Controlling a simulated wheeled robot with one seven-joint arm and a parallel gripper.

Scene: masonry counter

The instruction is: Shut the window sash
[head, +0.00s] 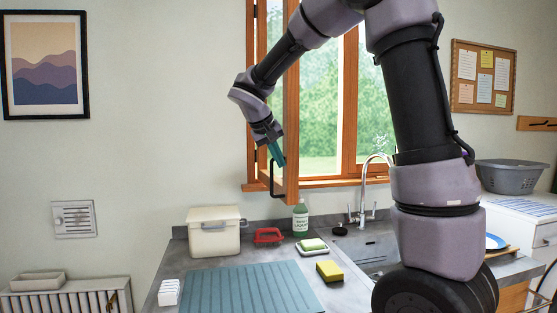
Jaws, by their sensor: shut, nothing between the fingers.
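The window sash (291,150) is wood-framed and stands swung open into the room, seen nearly edge-on in front of the window frame (349,80). A dark bar handle (271,178) sticks out from the left side of its lower part. My gripper (280,160) is at the sash's left face, by the upper end of the handle. Its teal fingers are shut and hold nothing. I cannot tell whether they touch the handle or the sash. My arm hides the top of the sash and part of the window's right side.
A tap (362,190) rises by the sink. The blue mat (250,290) is clear.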

